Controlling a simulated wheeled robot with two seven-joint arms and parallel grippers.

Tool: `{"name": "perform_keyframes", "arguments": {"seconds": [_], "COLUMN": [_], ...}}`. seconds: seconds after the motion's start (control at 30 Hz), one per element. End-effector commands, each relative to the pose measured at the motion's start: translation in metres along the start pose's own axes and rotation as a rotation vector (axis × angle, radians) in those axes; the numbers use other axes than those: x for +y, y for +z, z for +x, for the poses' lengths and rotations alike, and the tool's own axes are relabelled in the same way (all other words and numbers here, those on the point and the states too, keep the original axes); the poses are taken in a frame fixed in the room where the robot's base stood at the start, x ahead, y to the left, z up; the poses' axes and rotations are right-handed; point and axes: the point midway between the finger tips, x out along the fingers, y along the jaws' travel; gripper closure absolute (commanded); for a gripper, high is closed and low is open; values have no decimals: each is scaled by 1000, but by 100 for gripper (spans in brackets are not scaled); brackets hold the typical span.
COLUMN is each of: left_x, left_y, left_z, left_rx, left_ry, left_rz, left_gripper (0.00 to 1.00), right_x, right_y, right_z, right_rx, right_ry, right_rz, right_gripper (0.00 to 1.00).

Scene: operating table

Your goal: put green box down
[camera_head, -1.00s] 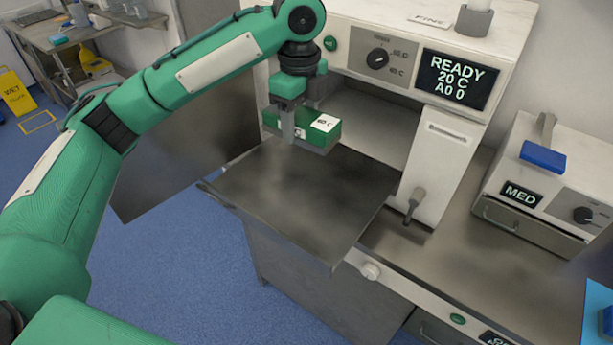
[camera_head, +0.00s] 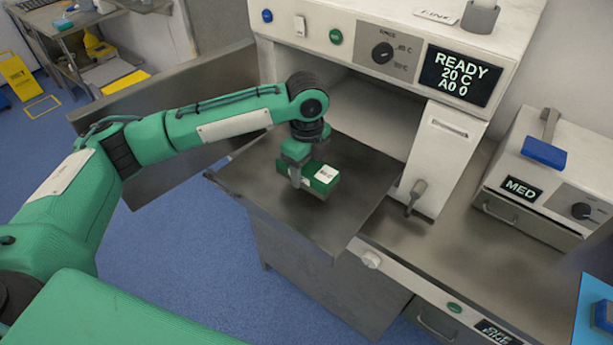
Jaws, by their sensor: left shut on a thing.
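The green box (camera_head: 327,179) has a white label on its top and is at the metal shelf (camera_head: 301,222) that sticks out in front of the open white machine. My left gripper (camera_head: 297,181) points down and is shut on the green box at its left part. The box is low over the shelf. I cannot tell whether its underside touches the metal. The gripper hides part of the box. My right gripper is not in view.
The white machine (camera_head: 338,40) shows "READY 20 C A0 0", and its chamber (camera_head: 378,108) is open behind the shelf. A lever (camera_head: 415,193) stands right of the shelf. A MED unit (camera_head: 560,170) stands at the right. The shelf's front part is bare.

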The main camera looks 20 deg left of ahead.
Motion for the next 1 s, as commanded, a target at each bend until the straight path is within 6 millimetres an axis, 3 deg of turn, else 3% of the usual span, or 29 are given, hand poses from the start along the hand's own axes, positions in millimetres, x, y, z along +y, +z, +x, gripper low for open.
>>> {"name": "perform_keyframes", "arguments": {"seconds": [0.27, 0.6, 0.63, 0.7, 0.73, 1.0], "left_x": [1, 0, 1, 1, 1, 1], "left_y": [0, 0, 0, 0, 0, 0], "left_z": [37, 40, 41, 41, 41, 40], "left_rx": [0, 0, 0, 0, 0, 0], "left_ry": [3, 1, 1, 1, 1, 1], "left_rz": [0, 1, 1, 1, 1, 1], "left_gripper": [76, 76, 40, 26, 22, 22], "right_x": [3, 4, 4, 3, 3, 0], "right_y": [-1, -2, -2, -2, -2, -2], "right_z": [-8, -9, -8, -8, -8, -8], "right_rx": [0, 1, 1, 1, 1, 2], "right_ry": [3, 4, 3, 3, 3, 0], "right_rz": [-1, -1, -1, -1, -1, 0], "right_gripper": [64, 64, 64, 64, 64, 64]}}
